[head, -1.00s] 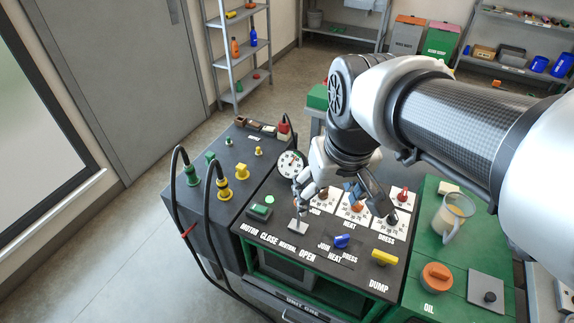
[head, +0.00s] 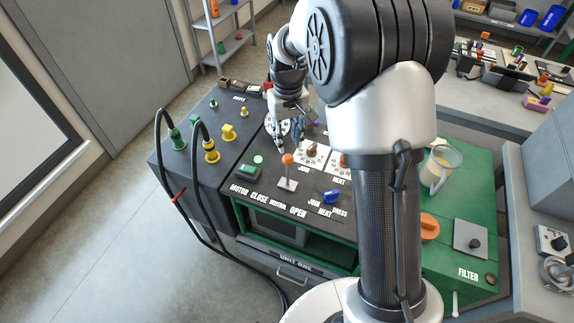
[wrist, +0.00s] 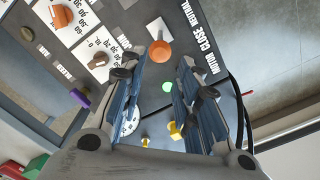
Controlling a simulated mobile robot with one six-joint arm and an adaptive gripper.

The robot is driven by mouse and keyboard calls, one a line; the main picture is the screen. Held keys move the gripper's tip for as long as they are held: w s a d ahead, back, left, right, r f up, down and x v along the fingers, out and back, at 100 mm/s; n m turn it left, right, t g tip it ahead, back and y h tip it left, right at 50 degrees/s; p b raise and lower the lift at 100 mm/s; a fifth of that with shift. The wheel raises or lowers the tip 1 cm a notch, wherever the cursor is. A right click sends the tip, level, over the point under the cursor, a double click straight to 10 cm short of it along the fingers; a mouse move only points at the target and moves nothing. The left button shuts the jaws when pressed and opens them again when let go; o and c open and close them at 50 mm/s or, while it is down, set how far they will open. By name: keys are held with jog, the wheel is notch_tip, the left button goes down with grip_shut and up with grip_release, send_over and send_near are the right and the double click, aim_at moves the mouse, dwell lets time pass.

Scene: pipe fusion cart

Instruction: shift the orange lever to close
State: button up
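The orange lever (head: 287,159) has a round orange knob on a shaft rising from a light plate (head: 288,184) on the black panel. It stands behind the CLOSE, NEUTRAL and OPEN labels, roughly upright; its exact setting is hard to tell. My gripper (head: 288,137) is just behind the knob in the head view, pointing down. In the wrist view, the orange knob (wrist: 161,51) shows beyond and between the fingertips of my gripper (wrist: 158,70). The fingers are spread wide and empty, apart from the knob.
A green button (head: 250,172) and a blue knob (head: 331,196) flank the lever. White dial plates (head: 312,156) lie to its right. Black cables (head: 160,150) loop at the cart's left. A jug (head: 440,168) stands on the green top at right.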

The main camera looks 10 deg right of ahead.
jog(key=b, duration=0.4)
send_over(288, 183)
jog(key=f, duration=1.3)
jog(key=shift+w+f, duration=0.3)
grip_shut()
